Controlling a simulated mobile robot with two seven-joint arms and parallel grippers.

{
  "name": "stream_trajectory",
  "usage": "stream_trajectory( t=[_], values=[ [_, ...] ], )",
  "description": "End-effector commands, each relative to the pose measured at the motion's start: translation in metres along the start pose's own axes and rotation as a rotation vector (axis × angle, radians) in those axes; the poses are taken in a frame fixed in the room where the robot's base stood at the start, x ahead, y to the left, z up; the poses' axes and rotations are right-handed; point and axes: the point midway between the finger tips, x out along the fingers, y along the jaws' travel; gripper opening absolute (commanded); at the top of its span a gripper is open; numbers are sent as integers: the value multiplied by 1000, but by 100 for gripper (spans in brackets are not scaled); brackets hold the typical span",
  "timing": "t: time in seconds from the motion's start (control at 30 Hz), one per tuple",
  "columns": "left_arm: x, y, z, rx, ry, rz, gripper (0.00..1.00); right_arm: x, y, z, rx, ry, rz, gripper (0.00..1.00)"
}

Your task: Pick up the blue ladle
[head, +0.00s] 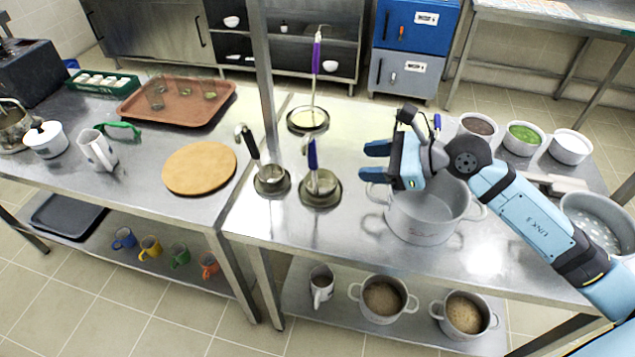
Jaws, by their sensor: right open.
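A ladle with a dark blue handle (312,153) stands upright in a round grey metal container (321,200) near the middle of the steel table. Its bowl is down in the container and only partly shows. My right gripper (375,162) is open and empty, fingers pointing left. In the picture it is to the right of the blue handle, apart from it, and overlaps the far left rim of a large grey stockpot (425,222). My left gripper is not in view.
A black-handled ladle (246,140) stands left of the blue one, and a purple-handled ladle (317,55) stands behind. Bowls of food (523,138) sit at the right. A round wooden board (199,168) lies on the left table.

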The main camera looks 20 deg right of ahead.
Motion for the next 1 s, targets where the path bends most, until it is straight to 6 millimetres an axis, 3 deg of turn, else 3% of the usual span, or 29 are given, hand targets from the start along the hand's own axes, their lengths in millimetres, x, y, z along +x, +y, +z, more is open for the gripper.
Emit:
stream_trajectory(
  t=[0.3, 0.57, 0.83, 1.0],
  values=[
    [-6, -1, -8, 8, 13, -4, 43, 60, 0, 4, 7, -6, 2, 48],
    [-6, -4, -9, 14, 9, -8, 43, 79, 0, 6, 8, -6, 2, 48],
    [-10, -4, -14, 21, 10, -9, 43, 118, -1, 13, 9, -6, 2, 48],
    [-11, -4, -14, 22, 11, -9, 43, 124, -1, 11, 8, -3, 2, 48]
  ],
)
